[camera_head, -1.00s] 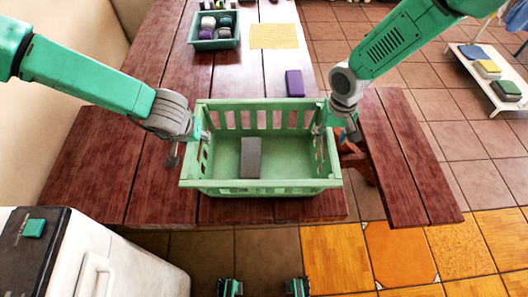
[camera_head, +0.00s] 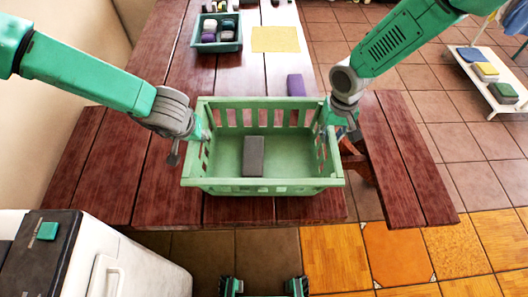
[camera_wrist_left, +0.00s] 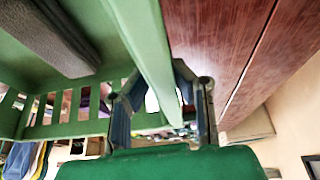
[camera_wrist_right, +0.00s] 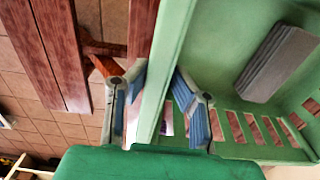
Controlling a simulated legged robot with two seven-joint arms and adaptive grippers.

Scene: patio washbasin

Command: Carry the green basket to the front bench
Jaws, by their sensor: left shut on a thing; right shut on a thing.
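The green basket (camera_head: 262,187) is at the near end of the dark red wooden table, upright, with a grey block (camera_head: 253,157) inside. My left gripper (camera_head: 204,133) is shut on its left side wall; the left wrist view shows the fingers (camera_wrist_left: 158,95) on both sides of the wall (camera_wrist_left: 143,42). My right gripper (camera_head: 326,117) is shut on the right side wall, also seen between the fingers (camera_wrist_right: 158,95) in the right wrist view. I cannot tell whether the basket's bottom touches the table. A wooden bench (camera_head: 407,165) stands right of the table.
Behind the basket on the table (camera_head: 150,185) are a purple block (camera_head: 296,84), a yellow cloth (camera_head: 275,39) and a green tray (camera_head: 217,47) of rolled items. A white appliance (camera_head: 130,265) stands front left. A low white rack (camera_head: 490,85) with folded cloths is at right.

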